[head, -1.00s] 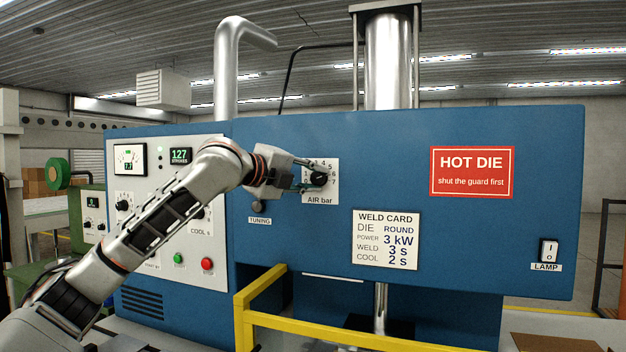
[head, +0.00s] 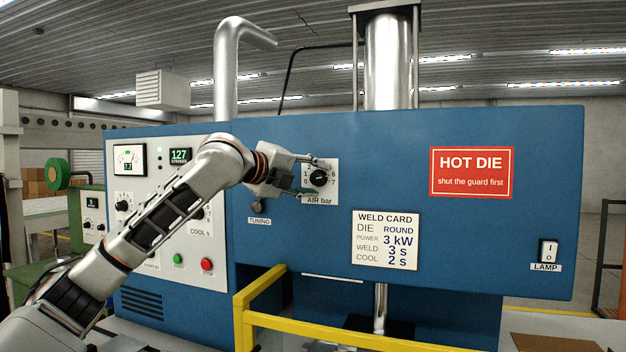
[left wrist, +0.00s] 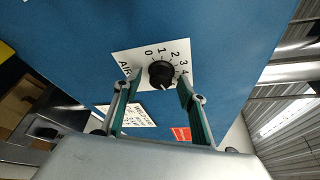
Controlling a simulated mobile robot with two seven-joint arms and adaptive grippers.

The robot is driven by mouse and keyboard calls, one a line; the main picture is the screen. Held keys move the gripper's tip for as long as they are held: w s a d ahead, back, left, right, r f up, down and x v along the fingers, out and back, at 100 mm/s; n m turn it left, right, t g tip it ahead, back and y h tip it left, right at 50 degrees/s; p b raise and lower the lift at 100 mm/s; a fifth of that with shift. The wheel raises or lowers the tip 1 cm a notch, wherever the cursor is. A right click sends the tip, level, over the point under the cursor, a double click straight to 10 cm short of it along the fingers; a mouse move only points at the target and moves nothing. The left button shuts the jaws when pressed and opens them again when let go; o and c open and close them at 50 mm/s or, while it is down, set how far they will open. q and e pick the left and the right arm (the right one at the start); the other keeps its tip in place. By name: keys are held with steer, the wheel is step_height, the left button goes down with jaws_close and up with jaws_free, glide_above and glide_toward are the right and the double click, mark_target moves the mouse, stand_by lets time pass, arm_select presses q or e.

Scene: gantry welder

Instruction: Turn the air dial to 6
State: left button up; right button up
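The air dial (head: 319,178) is a black round knob on a white plate (head: 328,196) marked "AIR bar", with numbers around it. Its white pointer mark points to the right in the head view, close to the 6. In the left wrist view the dial (left wrist: 161,74) shows its mark pointing down; the higher numbers are hidden by a finger. My left gripper (head: 315,177) is in front of the plate, its fingers spread on either side of the dial. In the left wrist view the open fingers (left wrist: 160,78) look clear of the knob. My right gripper is not in view.
The blue panel also bears a weld card (head: 386,240), a red HOT DIE sign (head: 473,173) and a lamp switch (head: 548,251). A yellow rail (head: 350,328) stands low in front.

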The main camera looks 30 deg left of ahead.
arm_select(q)
steer(key=v, duration=1.2)
steer(key=shift+f, duration=0.1)
stand_by(0.4)
